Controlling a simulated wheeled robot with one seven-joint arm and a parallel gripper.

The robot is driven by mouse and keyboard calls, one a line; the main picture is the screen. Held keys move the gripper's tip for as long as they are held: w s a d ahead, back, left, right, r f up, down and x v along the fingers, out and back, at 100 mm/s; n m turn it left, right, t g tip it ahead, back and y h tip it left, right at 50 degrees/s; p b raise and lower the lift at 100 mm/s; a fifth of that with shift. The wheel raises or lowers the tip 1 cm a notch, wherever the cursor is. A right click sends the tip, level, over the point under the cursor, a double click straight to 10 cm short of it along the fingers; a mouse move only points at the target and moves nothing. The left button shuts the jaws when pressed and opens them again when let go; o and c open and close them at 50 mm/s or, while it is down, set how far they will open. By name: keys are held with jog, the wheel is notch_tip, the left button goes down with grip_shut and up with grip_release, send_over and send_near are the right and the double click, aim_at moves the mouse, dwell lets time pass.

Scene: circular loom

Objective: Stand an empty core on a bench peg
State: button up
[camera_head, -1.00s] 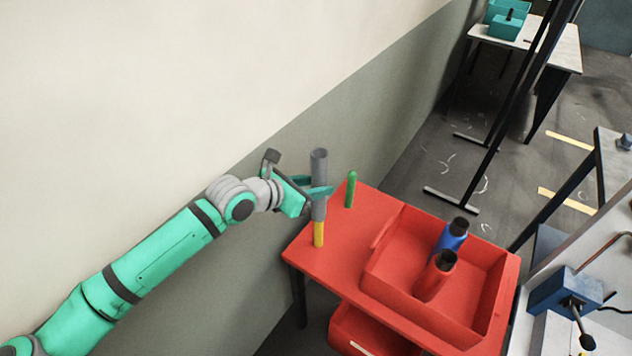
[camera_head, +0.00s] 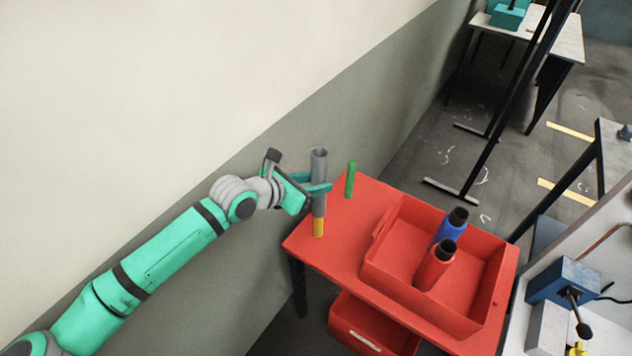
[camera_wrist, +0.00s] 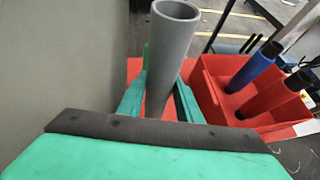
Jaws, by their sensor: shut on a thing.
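A grey empty core (camera_head: 319,165) stands upright in my gripper (camera_head: 317,188), whose teal fingers are shut on it. The core also shows in the wrist view (camera_wrist: 170,60), hollow and open at the top. A yellow peg (camera_head: 318,228) on the red bench (camera_head: 345,255) shows directly below the core's lower end in the head view. The core's lower end hides the peg's upper part, and I cannot tell how far it is around the peg. A green peg (camera_head: 350,180) stands bare behind it to the right.
A red tray (camera_head: 385,215) on the bench holds a blue core (camera_head: 452,230) and a red core (camera_head: 436,266). A red drawer or bin (camera_head: 360,325) is under the bench. A wall (camera_head: 240,240) runs close on the left. A machine with a blue block (camera_head: 560,287) stands at the right.

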aim_at(313, 208)
jog(key=shift+f, duration=0.1)
jog(key=shift+f, duration=2.55)
jog(key=shift+f, duration=2.7)
jog(key=o, duration=1.3)
jog(key=shift+c, duration=0.2)
jog(key=shift+a, duration=0.1)
jog(key=v, duration=1)
jog(key=shift+s+a+r, duration=0.2)
